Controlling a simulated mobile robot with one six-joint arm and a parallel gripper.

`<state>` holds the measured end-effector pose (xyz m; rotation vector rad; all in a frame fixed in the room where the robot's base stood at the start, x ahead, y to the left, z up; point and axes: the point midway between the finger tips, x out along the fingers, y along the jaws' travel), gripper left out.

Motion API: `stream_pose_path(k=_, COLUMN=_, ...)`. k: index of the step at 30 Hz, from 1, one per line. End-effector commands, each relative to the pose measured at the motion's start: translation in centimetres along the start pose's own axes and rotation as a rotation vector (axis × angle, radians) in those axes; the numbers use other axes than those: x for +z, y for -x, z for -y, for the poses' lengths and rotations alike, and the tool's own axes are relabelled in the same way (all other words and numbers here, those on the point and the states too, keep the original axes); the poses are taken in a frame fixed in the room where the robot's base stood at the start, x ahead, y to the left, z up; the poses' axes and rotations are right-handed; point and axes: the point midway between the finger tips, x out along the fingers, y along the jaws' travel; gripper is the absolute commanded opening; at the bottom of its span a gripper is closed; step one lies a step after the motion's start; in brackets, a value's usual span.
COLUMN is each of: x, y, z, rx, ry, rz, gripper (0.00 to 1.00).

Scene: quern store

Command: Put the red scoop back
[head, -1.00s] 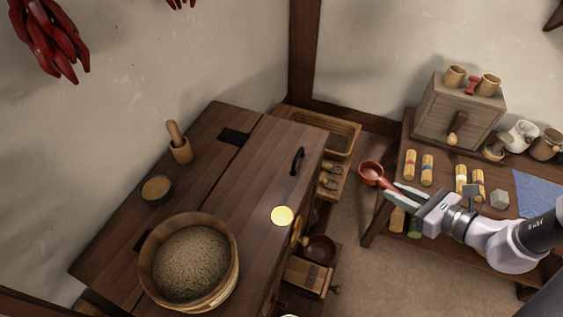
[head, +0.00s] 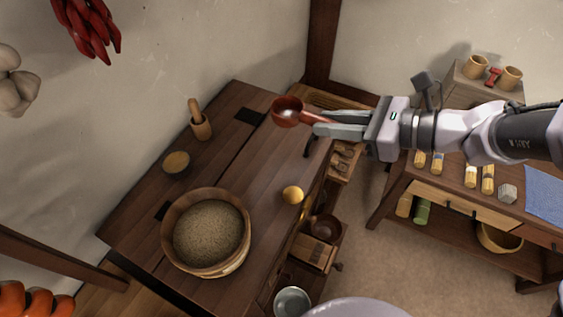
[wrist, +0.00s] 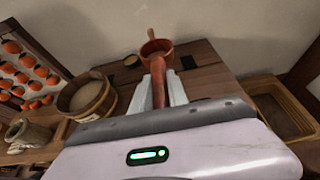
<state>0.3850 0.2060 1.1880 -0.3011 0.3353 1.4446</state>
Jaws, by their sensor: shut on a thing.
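The red scoop (head: 287,111) is held by its handle in my gripper (head: 325,124), its bowl pointing left. My gripper is shut on the handle and appears above the far right part of the dark wooden chest top (head: 262,160). In the wrist view the scoop (wrist: 156,47) extends ahead from between the two grey fingers (wrist: 160,92). How high the scoop is above the chest cannot be told exactly.
A wooden tub of grain (head: 208,232), a small bowl (head: 176,163), a mortar with pestle (head: 200,125) and a yellow round thing (head: 292,195) are on the chest. A side table (head: 455,207) stands right. Red chillies (head: 90,28) hang upper left.

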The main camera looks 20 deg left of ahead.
Motion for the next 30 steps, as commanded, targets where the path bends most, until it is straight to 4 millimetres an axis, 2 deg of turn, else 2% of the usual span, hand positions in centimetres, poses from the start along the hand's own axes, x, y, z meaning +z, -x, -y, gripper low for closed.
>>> stream_pose_path(k=2, x=1.2, y=-0.3, z=-0.9, rx=0.021, ry=0.013, rz=-0.003, gripper=0.0)
stream_pose_path(k=3, x=1.1, y=-0.6, z=-1.2, rx=0.03, ry=0.013, rz=-0.005, gripper=0.0)
stream_pose_path(k=4, x=-0.1, y=-1.0, z=-1.1, rx=0.028, ry=0.01, rz=-0.004, gripper=0.0)
stream_pose_path(k=9, x=-3.2, y=-2.3, z=-1.1, rx=0.026, ry=0.008, rz=-0.003, gripper=0.0)
stream_pose_path(k=17, x=-6.2, y=-3.6, z=-1.0, rx=0.025, ry=0.009, rz=-0.004, gripper=0.0)
stream_pose_path(k=30, x=-14.6, y=-7.2, z=-1.0, rx=0.025, ry=0.008, rz=-0.004, gripper=0.0)
